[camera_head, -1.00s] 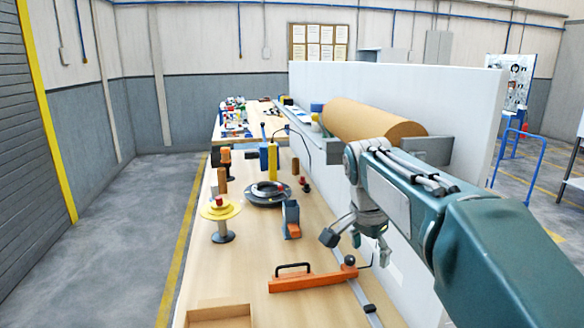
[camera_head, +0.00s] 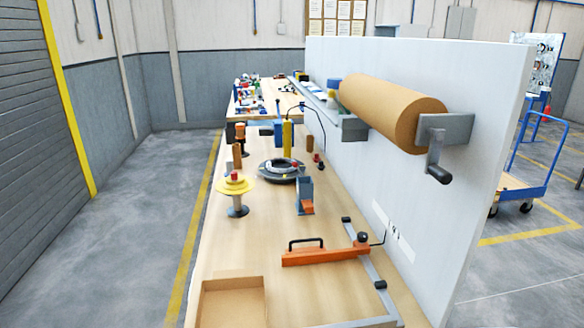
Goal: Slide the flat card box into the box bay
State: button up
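A shallow brown open box or tray (camera_head: 232,303) with low walls sits at the near left of the wooden bench in the head view. Its near side is cut off by the picture's lower edge. I cannot tell whether it is the flat card box or the box bay, and no other clear candidate for either shows. My gripper and arm are out of view.
An orange sealer bar (camera_head: 325,256) with a black handle lies on the bench (camera_head: 262,235). Behind it stand a yellow spool (camera_head: 236,185), a grey-orange dispenser (camera_head: 305,195) and a black coil (camera_head: 280,170). A brown paper roll (camera_head: 390,110) hangs on the white panel (camera_head: 440,210).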

aim_at(235, 298)
jog(key=j+u, duration=0.1)
jog(key=j, duration=0.45)
jog(key=i+j, duration=0.15)
jog(key=j, duration=0.35)
jog(key=j+u, duration=0.15)
jog(key=j, duration=0.35)
jog(key=i+j, duration=0.15)
jog(key=j, duration=0.4)
jog(key=u, duration=0.05)
